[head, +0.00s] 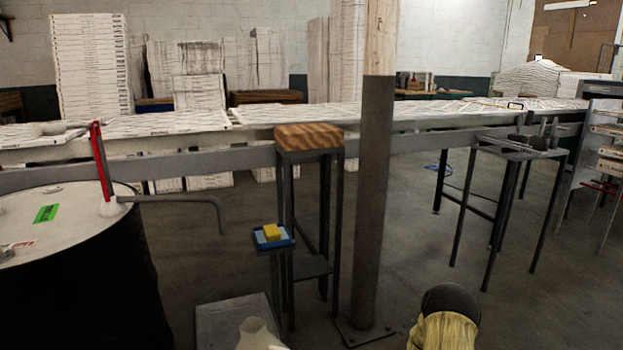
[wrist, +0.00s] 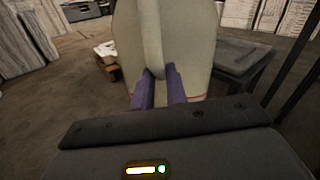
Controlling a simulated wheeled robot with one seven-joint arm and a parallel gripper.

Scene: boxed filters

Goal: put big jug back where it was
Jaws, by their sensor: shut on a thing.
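The big jug (wrist: 190,35) is pale greenish-beige and fills the upper middle of the wrist view. Its handle (wrist: 152,35) runs down toward my gripper. My gripper (wrist: 160,74), with two purple fingers, is shut on the handle. The jug's underside and what is beneath it are hidden. In the head view a cream shape (head: 258,335) is cut off at the bottom edge; it may be the jug's top, but I cannot tell for sure. My gripper is not visible in the head view.
A grey flat-topped platform (head: 232,320) stands low at the bottom. A wood-topped stand (head: 308,138) and a post (head: 374,200) rise behind it. A dark drum (head: 75,270) is at left. A yellow object (head: 445,332) is at the bottom right.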

